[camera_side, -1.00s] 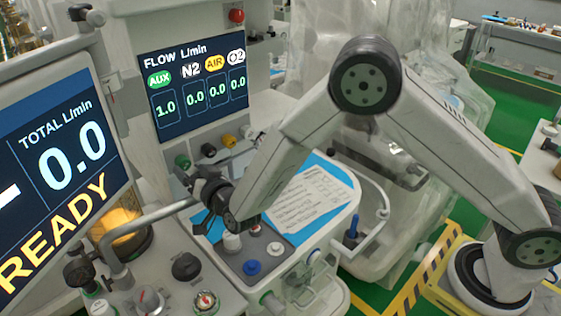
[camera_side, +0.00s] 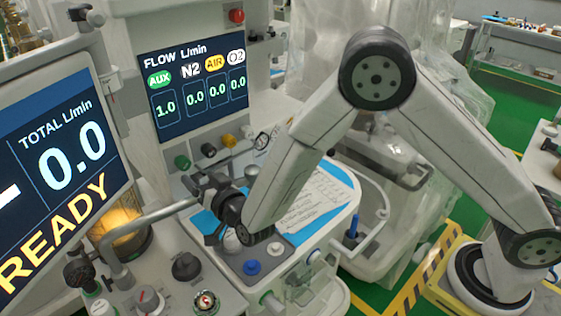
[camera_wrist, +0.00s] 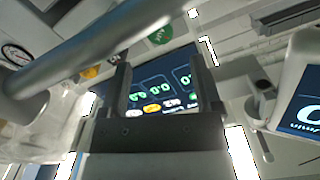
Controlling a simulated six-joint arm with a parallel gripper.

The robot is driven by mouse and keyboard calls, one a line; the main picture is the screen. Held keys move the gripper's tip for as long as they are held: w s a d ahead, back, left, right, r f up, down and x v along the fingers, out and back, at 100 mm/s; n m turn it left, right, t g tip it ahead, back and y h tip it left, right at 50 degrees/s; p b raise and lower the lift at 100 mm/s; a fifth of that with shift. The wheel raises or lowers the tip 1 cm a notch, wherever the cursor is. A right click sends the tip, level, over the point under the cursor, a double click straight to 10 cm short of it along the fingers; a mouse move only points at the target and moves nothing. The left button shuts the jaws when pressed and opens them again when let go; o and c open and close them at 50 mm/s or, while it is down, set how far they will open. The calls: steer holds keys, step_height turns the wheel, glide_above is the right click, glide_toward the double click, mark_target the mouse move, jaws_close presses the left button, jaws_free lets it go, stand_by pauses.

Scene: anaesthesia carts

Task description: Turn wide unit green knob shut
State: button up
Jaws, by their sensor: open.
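The green knob (camera_side: 182,162) is at the left end of a row under the wide unit's flow screen (camera_side: 195,85). That screen shows AUX 1.0, with N2, AIR and O2 at 0.0. In the wrist view a round green face, seemingly the same knob (camera_wrist: 160,35), lies beyond the fingers. My gripper (camera_side: 190,182) is open and empty, just below and in front of the green knob. In the wrist view my gripper's (camera_wrist: 160,66) two fingers are apart with the inverted screen between them. I see no contact with the knob.
A black knob (camera_side: 208,150) and a yellow knob (camera_side: 228,141) stand right of the green one. A grey bent rail (camera_side: 160,212) runs close to my gripper and crosses the wrist view (camera_wrist: 100,45). The TOTAL screen (camera_side: 60,165) stands at left.

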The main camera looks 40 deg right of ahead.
mark_target(186, 165)
steer(key=n, duration=0.6)
steer(key=shift+s+n, duration=0.15)
steer(key=shift+n, duration=0.15)
steer(key=shift+w, duration=3.95)
jaws_close()
